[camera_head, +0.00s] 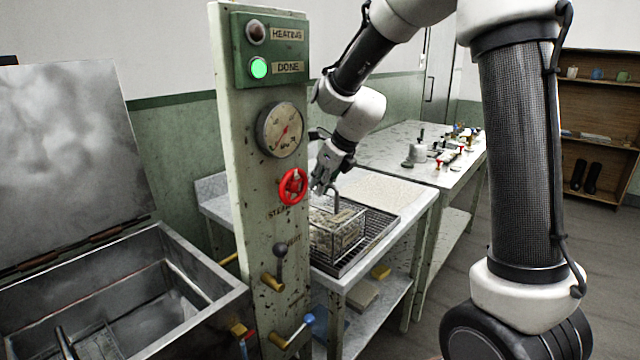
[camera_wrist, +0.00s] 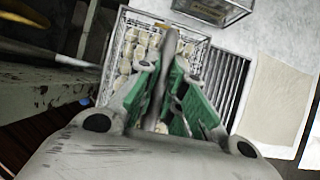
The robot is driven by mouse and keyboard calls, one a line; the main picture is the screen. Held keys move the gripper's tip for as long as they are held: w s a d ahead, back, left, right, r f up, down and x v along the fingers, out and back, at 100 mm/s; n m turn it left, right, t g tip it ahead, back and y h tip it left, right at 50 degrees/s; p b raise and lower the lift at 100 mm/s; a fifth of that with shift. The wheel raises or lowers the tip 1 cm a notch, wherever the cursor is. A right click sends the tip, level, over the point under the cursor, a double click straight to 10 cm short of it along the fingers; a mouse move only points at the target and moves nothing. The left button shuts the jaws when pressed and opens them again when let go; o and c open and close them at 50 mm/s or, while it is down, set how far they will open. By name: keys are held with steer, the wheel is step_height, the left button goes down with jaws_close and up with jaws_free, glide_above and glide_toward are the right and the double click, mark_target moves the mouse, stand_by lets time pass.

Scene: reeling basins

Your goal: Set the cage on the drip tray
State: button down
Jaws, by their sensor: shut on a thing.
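The cage (camera_head: 338,232) is a wire basket holding several pale cocoons, with an upright handle (camera_head: 337,190). It appears over the dark slatted drip tray (camera_head: 382,234) on the metal side table. I cannot tell whether it touches the tray or hangs just above it. My gripper (camera_head: 325,187) is shut on the handle from above. In the wrist view the green-padded fingers (camera_wrist: 178,100) close around the handle, with the cage (camera_wrist: 124,48) below and the tray's slats (camera_wrist: 226,82) showing to its right. The post partly hides the cage's left side.
A green panel (camera_head: 270,50) on a post shows a lit green DONE lamp. The post carries a gauge, a red valve wheel (camera_head: 293,186) and levers, close to my arm. An open metal basin (camera_head: 180,300) stands left. A pale cloth (camera_head: 385,192) lies behind the tray.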

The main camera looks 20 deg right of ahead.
steer(key=c, duration=1.5)
jaws_free()
steer(key=v, duration=1.1)
steer(key=s+d+n+h, duration=0.1)
steer(key=s+d+n, duration=0.3)
steer(key=s+n, duration=0.5)
steer(key=s+d+n+h, duration=0.1)
steer(key=s+d+n, duration=0.3)
steer(key=s+n, duration=0.5)
steer(key=s+d+f+n+h, duration=0.1)
steer(key=s+d+n, duration=0.3)
steer(key=s+n, duration=0.6)
steer(key=shift+s+d+n+g+h, duration=0.1)
steer(key=shift+d+n+g+h, duration=0.2)
steer(key=shift+d+n, duration=0.1)
